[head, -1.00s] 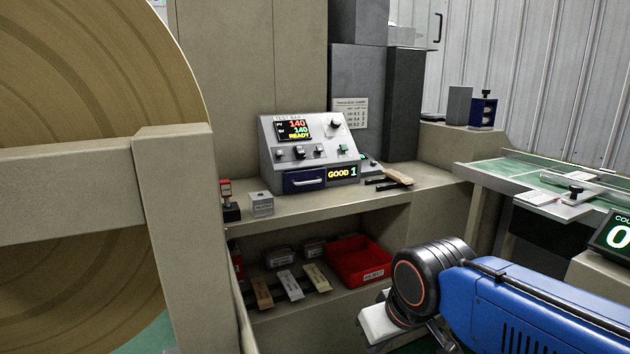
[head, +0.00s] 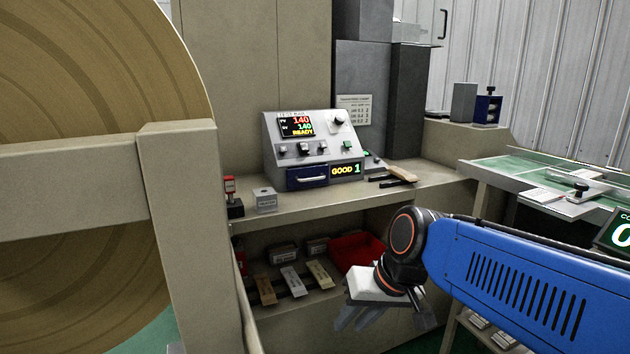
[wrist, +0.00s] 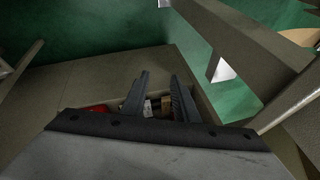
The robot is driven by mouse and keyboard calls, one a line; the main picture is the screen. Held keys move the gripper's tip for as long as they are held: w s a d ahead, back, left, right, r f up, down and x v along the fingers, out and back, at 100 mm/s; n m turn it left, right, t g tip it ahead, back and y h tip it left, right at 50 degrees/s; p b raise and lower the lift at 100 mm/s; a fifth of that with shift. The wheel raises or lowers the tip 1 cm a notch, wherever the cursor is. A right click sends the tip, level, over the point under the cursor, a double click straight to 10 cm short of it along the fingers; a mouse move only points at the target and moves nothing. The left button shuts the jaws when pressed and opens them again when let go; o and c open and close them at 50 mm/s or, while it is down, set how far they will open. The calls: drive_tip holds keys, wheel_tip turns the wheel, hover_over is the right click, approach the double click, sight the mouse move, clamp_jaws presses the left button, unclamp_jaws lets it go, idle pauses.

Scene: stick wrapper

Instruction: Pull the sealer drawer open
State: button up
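The sealer (head: 315,150) is a grey sloped box on the counter in the head view, with a lit display. Its dark blue drawer (head: 306,178) is low on the front face, with a pale bar handle (head: 311,179). The drawer front looks flush with the box. My gripper (head: 352,326) is low in the head view, below and to the right of the drawer and well apart from it. In the wrist view my gripper (wrist: 160,76) has its two dark fingers apart with nothing held between them. The sealer does not show in the wrist view.
A red bin (head: 358,250) and several small blocks lie on the shelf under the counter. A white block (head: 265,200) and a red-topped stamp (head: 231,197) stand left of the sealer, a wooden-handled tool (head: 402,173) right. A large roll (head: 85,70) fills the left.

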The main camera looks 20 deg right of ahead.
drive_tip(key=w+r+m+t+y, duration=0.1)
drive_tip(key=w+r+m+y, duration=0.3)
drive_tip(key=w, duration=0.5)
drive_tip(key=m+t, duration=0.8)
drive_tip(key=t, duration=0.1)
approach(314, 179)
drive_tip(key=x, duration=0.8)
drive_tip(key=shift+w+a, duration=0.15)
drive_tip(key=shift+w, duration=0.1)
drive_tip(key=shift+c, duration=0.7)
clamp_jaws()
